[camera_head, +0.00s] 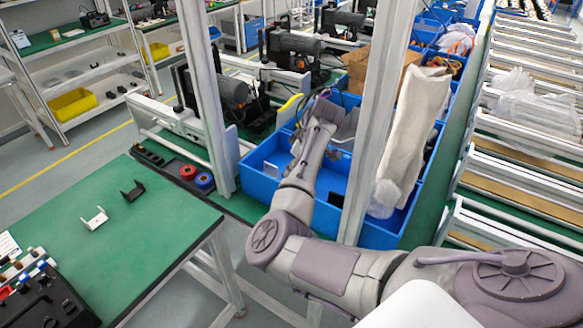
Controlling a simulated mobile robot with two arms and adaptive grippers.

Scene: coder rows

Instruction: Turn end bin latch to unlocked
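The blue end bin (265,182) stands on a green surface behind the white posts. Some items lie in it, partly hidden by my arm and a post. I cannot make out a latch on it. My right arm comes in from the lower right and reaches over this bin. My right gripper (326,118) is at the bin's far part, in front of the black machines. Its fingertips are too small and overlapped to tell whether they are open or shut, or whether they touch anything. My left gripper is not in view.
A white post (381,100) stands close to the right of my forearm, and another post (204,90) stands to the left. A green table (150,245) with small brackets is at left. A roller conveyor (525,160) runs along the right, with plastic wrap on it.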

